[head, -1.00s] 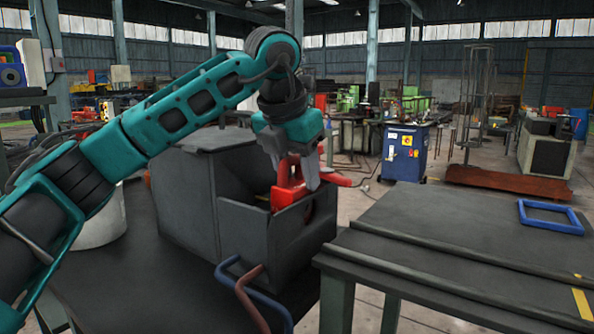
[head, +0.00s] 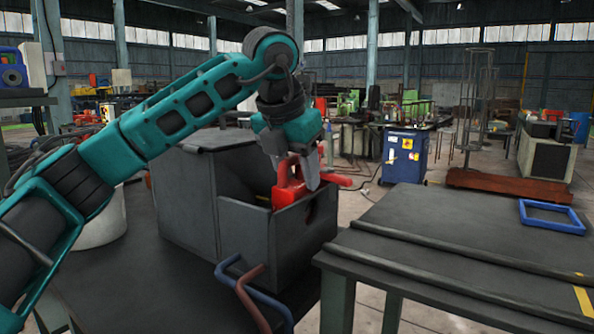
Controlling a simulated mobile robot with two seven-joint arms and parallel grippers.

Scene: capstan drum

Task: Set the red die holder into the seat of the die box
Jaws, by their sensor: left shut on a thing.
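The red die holder (head: 289,194) is at the open top of the grey die box (head: 244,237). Its lower part is hidden behind the box's front wall, so I cannot tell whether it rests in the seat. A red arm of it sticks out to the right past the box. My left gripper (head: 297,178) points down from above and is shut on the die holder. The seat inside the box is hidden by the walls and the holder. My right gripper is not in view.
A dark table (head: 470,240) with a blue square frame (head: 551,216) stands at the right. Blue and brown bent handles (head: 250,292) lie in front of the box. A pale bucket (head: 102,222) stands at the left. A blue cabinet (head: 404,155) stands farther back.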

